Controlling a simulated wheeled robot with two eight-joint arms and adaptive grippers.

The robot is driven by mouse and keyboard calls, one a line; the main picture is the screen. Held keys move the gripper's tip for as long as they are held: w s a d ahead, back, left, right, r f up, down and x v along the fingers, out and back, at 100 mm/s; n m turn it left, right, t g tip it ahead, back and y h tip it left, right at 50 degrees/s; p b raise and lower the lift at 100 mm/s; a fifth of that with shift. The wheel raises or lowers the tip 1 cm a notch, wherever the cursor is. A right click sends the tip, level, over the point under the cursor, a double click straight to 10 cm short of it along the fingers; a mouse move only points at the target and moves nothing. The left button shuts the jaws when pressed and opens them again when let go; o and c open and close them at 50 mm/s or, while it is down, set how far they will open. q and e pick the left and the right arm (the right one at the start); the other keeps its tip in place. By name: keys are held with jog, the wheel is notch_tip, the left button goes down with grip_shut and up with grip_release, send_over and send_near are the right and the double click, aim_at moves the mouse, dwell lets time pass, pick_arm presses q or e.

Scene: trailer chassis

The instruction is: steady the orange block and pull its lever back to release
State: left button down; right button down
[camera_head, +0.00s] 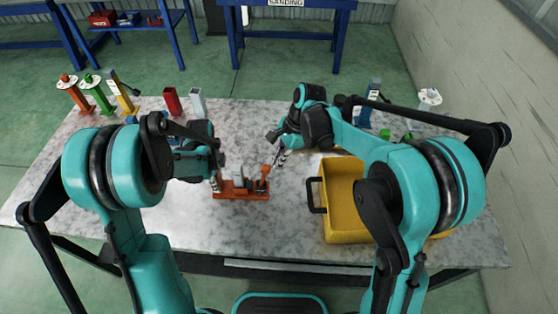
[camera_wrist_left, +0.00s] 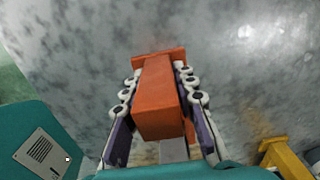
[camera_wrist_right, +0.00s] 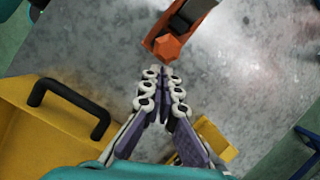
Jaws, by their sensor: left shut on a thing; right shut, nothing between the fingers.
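The orange block (camera_head: 240,194) lies on the table in front of me, a low base with upright parts and a lever (camera_head: 265,172) at its right end. My left gripper (camera_head: 215,185) is at the block's left end. In the left wrist view its fingers are shut on the orange block (camera_wrist_left: 158,105), one on each side. My right gripper (camera_head: 277,158) is shut and empty, just right of and behind the lever. In the right wrist view, the closed fingertips (camera_wrist_right: 161,74) are close to the lever's orange knob (camera_wrist_right: 168,47); I cannot tell whether they touch.
A yellow bin (camera_head: 345,232) with a black handle (camera_head: 315,195) stands right of the block, below my right arm. Orange, green and yellow stands (camera_head: 97,95) are at the back left. Red (camera_head: 172,101) and white blocks (camera_head: 198,102) stand behind. The table front is clear.

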jog(key=a, duration=0.1)
jog(key=a+r+h, duration=0.1)
jog(key=a, duration=0.1)
jog(key=shift+d+f, duration=0.1)
dwell(0.3)
jog(key=w+d, duration=0.2)
jog(key=d, duration=0.3)
jog(key=s+a+v, duration=0.1)
jog(key=v, duration=0.8)
jog(key=shift+w+r, duration=0.45)
jog(key=shift+r, duration=0.05)
